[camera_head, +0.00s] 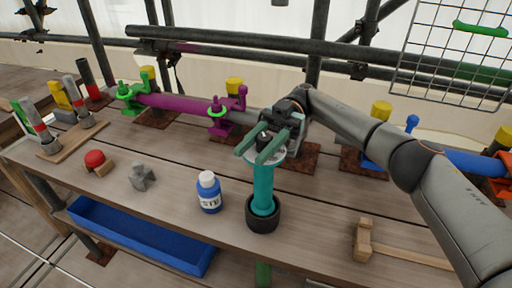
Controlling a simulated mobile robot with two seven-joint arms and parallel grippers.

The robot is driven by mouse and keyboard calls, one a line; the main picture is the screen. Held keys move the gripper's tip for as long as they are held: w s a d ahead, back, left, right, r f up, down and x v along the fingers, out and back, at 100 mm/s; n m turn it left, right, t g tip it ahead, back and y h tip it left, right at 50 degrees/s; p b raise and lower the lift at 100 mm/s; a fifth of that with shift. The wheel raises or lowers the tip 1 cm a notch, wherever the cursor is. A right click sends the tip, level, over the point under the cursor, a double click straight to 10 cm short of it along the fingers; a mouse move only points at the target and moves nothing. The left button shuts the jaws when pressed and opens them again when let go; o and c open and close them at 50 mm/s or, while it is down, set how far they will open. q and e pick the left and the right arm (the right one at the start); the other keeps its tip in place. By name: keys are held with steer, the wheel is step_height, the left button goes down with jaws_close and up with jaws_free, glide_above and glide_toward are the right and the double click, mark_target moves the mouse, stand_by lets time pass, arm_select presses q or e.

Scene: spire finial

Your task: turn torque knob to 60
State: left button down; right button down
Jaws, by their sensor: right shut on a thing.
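A teal upright cylinder (264,188) stands in a black round cup (263,213) near the table's front edge, with a pale disc around its top. I take it for the torque tool. My right gripper (262,145) comes in from the right and is at the cylinder's top, its greenish fingers on either side of it. It is shut on the part there, which I take for the torque knob. The fingers hide most of this part, and no scale or number can be read. My left gripper is not in view.
A blue-white bottle (209,193) stands left of the cup. A wooden mallet (366,241) lies to the right. A red button (95,159) and grey block (142,177) are farther left. A purple tube (180,105) in clamps runs behind.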

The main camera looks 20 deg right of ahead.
steer(key=shift+c, duration=2.4)
jaws_free()
steer(key=shift+r, duration=0.35)
step_height(320, 180, up, 3)
steer(key=shift+f, duration=0.1)
steer(key=s+a+r, duration=0.3)
steer(key=s+r, duration=0.6)
steer(key=s, duration=0.4)
steer(key=shift+s+a+r, duration=0.2)
steer(key=shift+s+r, duration=0.05)
steer(key=shift+s, duration=0.05)
